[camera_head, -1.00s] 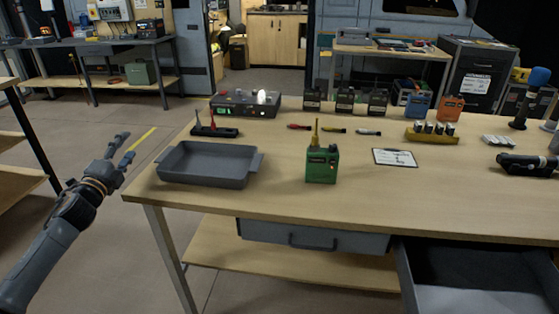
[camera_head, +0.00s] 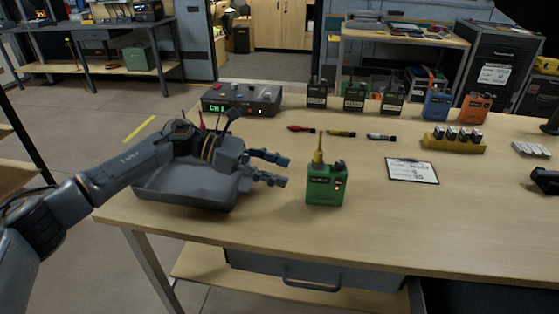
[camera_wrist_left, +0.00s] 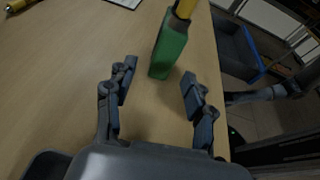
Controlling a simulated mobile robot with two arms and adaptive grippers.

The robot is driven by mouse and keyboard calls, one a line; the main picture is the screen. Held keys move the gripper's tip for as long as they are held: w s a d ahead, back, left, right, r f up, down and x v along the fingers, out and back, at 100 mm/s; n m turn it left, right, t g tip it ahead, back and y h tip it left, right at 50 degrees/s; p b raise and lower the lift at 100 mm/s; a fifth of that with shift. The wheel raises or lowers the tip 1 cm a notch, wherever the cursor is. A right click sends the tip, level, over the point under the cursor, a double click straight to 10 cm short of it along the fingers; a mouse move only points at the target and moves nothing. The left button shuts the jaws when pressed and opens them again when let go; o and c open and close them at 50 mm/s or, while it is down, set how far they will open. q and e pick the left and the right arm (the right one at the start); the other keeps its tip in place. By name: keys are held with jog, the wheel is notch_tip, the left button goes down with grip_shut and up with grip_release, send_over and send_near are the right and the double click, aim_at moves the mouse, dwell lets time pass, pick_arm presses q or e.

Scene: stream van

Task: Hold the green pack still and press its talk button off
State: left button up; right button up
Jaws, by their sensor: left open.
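The green pack (camera_head: 325,186) stands upright on the wooden table, with a yellow antenna (camera_head: 318,148) on top and a small lit spot on its front. My left gripper (camera_head: 284,170) is open and empty, just left of the pack, its fingers pointing at it. In the left wrist view the pack (camera_wrist_left: 169,52) is ahead of the open fingers (camera_wrist_left: 160,88), apart from them. The talk button cannot be made out clearly.
A grey tray (camera_head: 186,200) lies under my left arm. Dark packs (camera_head: 354,97) and a control box (camera_head: 241,100) stand at the back. Bare table lies around the pack.

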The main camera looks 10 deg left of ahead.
aim_at(318, 187)
pick_arm(q)
jog(key=shift+s+d+f+m, duration=0.1)
jog(key=shift+s+f+m, duration=0.1)
jog(key=shift+m, duration=0.1)
jog(key=shift+s+d, duration=0.1)
jog(key=shift+d, duration=0.4)
jog(key=x, duration=0.5)
jog(key=shift+p, duration=0.35)
jog(key=b+x, duration=0.1)
jog(key=x, duration=0.2)
jog(key=shift+f, duration=0.2)
jog(key=shift+d+f+b, duration=0.1)
jog(key=shift+d+b, duration=0.2)
jog(key=shift+d, duration=0.1)
pick_arm(e)
jog(key=shift+w+a+r, duration=0.1)
jog(key=shift+w+r, duration=0.25)
jog(key=shift+r, duration=0.3)
jog(key=shift+w+r, duration=0.35)
jog(key=shift+r, duration=0.25)
pick_arm(q)
jog(key=shift+c, duration=0.4)
jog(key=c, duration=1)
jog(key=shift+c, duration=0.2)
pick_arm(e)
grip_shut()
